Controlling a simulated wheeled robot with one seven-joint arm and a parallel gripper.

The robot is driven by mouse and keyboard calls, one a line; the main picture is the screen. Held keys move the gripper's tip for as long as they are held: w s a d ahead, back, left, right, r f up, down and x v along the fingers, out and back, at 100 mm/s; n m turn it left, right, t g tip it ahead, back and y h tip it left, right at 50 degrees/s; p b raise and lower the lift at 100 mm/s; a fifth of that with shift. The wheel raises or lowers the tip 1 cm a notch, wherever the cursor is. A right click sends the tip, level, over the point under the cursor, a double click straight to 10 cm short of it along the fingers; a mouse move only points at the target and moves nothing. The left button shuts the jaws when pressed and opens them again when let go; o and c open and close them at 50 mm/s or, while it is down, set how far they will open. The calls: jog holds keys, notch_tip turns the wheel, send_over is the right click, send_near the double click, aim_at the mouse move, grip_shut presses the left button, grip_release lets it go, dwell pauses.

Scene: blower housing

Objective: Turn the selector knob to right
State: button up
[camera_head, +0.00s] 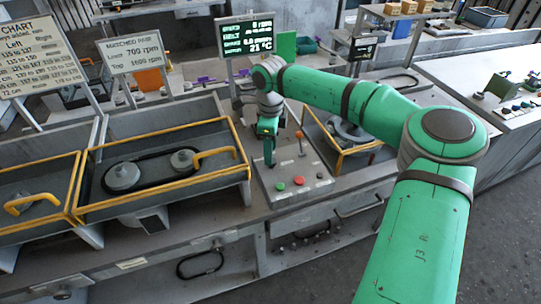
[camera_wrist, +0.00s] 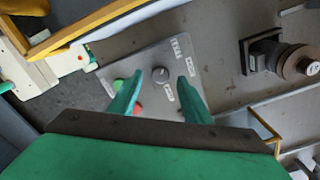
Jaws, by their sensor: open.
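The selector knob (camera_wrist: 161,72) is a small grey round knob on a grey control panel (camera_wrist: 205,52), with small white labels around it. In the wrist view my gripper (camera_wrist: 160,77) is open, with one green finger on each side of the knob in the picture. I cannot tell how far the fingertips are above it, and no contact is clear. The knob's pointer direction is too small to read. In the head view my gripper (camera_head: 269,162) points down over the control panel (camera_head: 312,184), and the knob cannot be made out there.
A green button (camera_head: 280,187) and a red button (camera_head: 298,181) sit at the panel's front. An orange-tipped lever (camera_head: 300,137) stands at its back. A yellow-edged belt housing (camera_head: 160,200) is left of the panel, and another yellow-edged housing (camera_head: 340,160) is right.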

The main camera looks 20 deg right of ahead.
jog(key=shift+f, duration=1.6)
jog(key=c, duration=1)
jog(key=shift+c, duration=0.2)
jog(key=shift+w+m, duration=0.1)
jog(key=shift+m, duration=0.2)
jog(key=m, duration=0.5)
jog(key=shift+d, duration=0.1)
jog(key=m, duration=0.6)
jog(key=shift+d, duration=0.1)
